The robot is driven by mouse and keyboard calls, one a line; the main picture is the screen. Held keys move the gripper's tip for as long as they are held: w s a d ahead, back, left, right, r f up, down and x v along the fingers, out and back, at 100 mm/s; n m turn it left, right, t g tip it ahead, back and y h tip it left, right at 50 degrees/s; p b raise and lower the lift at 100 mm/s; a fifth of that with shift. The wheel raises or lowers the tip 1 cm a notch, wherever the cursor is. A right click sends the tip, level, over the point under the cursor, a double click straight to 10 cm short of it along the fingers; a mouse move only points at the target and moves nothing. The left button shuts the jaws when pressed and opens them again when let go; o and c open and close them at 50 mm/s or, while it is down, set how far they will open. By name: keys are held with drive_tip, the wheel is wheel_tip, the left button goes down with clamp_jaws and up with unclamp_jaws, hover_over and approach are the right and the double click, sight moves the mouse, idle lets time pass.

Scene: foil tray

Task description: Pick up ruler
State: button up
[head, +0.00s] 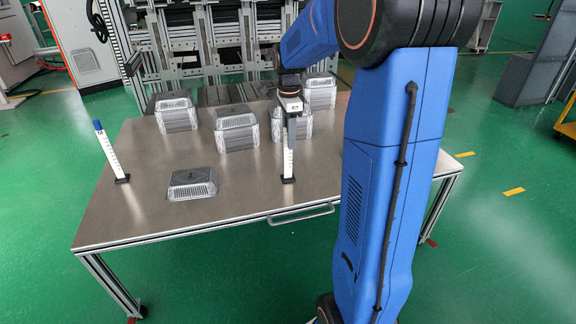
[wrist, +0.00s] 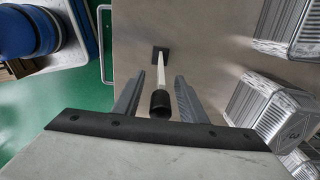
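A white ruler (head: 288,165) stands upright in a small black base (head: 288,179) near the table's front edge. In the wrist view the ruler (wrist: 161,70) has a black top end and rises from its black base. My gripper (head: 290,134) is above it, pointing down, with the fingers around the ruler's upper part. In the wrist view my gripper (wrist: 160,80) is open, one finger on each side of the ruler, with visible gaps. A second white ruler (head: 108,155) with a blue top stands in a black base at the table's left.
Several stacks of foil trays (head: 236,128) stand along the back of the metal table (head: 245,193). A low foil tray (head: 191,184) lies at front left. In the wrist view foil trays (wrist: 268,105) are to the right. The table's front middle is otherwise clear.

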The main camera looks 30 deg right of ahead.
drive_tip(key=shift+c, duration=0.3)
clamp_jaws()
drive_tip(key=shift+r, duration=0.1)
